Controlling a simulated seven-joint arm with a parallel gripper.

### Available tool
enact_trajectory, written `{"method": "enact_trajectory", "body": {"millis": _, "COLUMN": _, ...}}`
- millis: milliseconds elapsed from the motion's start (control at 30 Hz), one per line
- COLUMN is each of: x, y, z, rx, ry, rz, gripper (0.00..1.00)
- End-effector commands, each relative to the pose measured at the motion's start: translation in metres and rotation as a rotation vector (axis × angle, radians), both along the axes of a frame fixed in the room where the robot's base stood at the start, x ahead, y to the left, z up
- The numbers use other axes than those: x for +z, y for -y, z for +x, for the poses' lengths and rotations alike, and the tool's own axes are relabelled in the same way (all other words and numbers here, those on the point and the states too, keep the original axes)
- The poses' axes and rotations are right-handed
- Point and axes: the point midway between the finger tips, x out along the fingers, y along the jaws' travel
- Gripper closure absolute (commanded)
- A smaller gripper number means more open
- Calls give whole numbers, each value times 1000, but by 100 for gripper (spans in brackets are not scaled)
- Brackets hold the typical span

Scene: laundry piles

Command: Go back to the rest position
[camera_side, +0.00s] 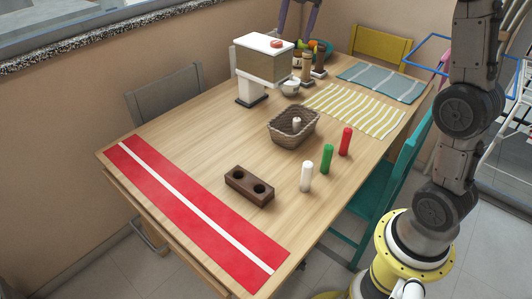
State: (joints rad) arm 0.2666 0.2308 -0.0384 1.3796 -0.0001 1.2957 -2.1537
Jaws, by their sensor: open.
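My gripper (295,30) shows only in part at the top edge, as two dark fingers spread apart with nothing visible between them. It hangs beyond the boxy wood-and-white stand, high toward the back of the table. The wrist above it is out of frame. My arm rises at the right and leaves the picture at the top.
The table (190,112) bears a red runner (190,215), a two-hole wooden block (249,187), white (306,177), green (327,158) and red (345,141) cylinders, a basket (285,134), a boxy stand (262,65), mills (307,70), and striped cloths (355,109). Chairs surround it.

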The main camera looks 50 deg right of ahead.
Motion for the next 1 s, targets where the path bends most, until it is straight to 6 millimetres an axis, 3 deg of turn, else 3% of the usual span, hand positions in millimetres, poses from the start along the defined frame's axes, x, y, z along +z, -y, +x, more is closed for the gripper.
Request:
{"method": "enact_trajectory", "body": {"millis": 100, "x": 22, "y": -33, "z": -41, "rx": -84, "ry": 63, "rz": 28, "gripper": 33}}
{"method": "enact_trajectory", "body": {"millis": 200, "x": 30, "y": -56, "z": -77, "rx": -181, "ry": 110, "rz": 68, "gripper": 33}}
{"method": "enact_trajectory", "body": {"millis": 367, "x": 28, "y": -85, "z": -136, "rx": -378, "ry": 182, "rz": 160, "gripper": 33}}
{"method": "enact_trajectory", "body": {"millis": 567, "x": -4, "y": -110, "z": -209, "rx": -706, "ry": 247, "rz": 331, "gripper": 33}}
{"method": "enact_trajectory", "body": {"millis": 700, "x": -39, "y": -118, "z": -248, "rx": -979, "ry": 261, "rz": 464, "gripper": 33}}
{"method": "enact_trajectory", "body": {"millis": 833, "x": -74, "y": -120, "z": -272, "rx": -1253, "ry": 248, "rz": 571, "gripper": 33}}
{"method": "enact_trajectory", "body": {"millis": 1000, "x": -103, "y": -120, "z": -280, "rx": -1564, "ry": 215, "rz": 662, "gripper": 33}}
